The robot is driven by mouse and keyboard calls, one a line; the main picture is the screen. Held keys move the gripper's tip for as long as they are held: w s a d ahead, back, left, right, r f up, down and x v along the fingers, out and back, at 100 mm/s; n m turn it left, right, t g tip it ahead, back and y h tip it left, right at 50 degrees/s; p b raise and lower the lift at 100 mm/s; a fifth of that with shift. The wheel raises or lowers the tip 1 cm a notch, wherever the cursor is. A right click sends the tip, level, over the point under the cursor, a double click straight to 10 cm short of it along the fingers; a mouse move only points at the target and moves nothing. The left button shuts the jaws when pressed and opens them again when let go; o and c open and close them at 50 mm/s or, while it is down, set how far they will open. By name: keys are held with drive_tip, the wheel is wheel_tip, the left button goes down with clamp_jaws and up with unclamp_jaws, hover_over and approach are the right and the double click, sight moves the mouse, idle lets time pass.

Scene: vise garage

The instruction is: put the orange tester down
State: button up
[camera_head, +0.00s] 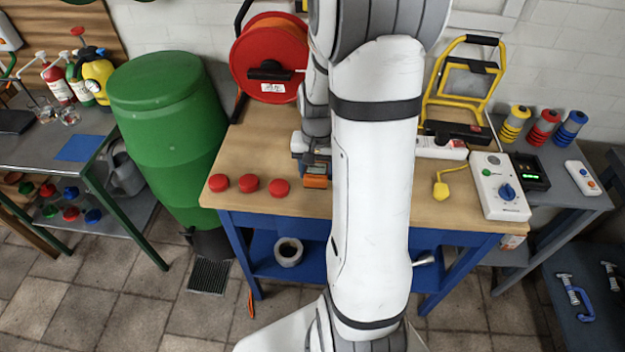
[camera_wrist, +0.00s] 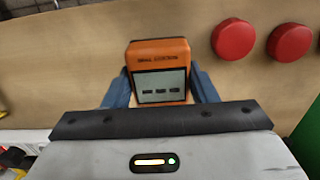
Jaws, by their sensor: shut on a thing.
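The orange tester (camera_wrist: 158,72) is a small orange block with a grey display showing dashes. In the wrist view it sits between the two blue fingers of my gripper (camera_wrist: 160,88), which is shut on it. In the head view the tester (camera_head: 315,182) shows just left of my white arm, near the front edge of the wooden workbench (camera_head: 262,150). My gripper (camera_head: 312,165) is partly hidden by my arm there. I cannot tell whether the tester touches the bench top.
Several red round caps (camera_head: 249,183) lie left of the tester. A red cable reel (camera_head: 270,60) stands behind. Bare wood lies between reel and caps.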

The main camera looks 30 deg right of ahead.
sight(316, 181)
drive_tip(key=shift+f, duration=2.1)
drive_tip(key=shift+f, duration=0.1)
drive_tip(key=shift+f, duration=0.15)
drive_tip(key=o, duration=1.3)
drive_tip(key=shift+c, duration=0.2)
wheel_tip(316, 181, up, 12)
drive_tip(key=shift+r, duration=0.2)
drive_tip(key=s+a+r+n+t, duration=0.3)
drive_tip(key=s+a+r+n, duration=0.3)
drive_tip(key=s+a, duration=0.6)
wheel_tip(316, 181, up, 2)
drive_tip(key=shift+s+a+r+n, duration=0.1)
drive_tip(key=shift+s+a+n, duration=0.25)
drive_tip(key=shift+a+n, duration=0.05)
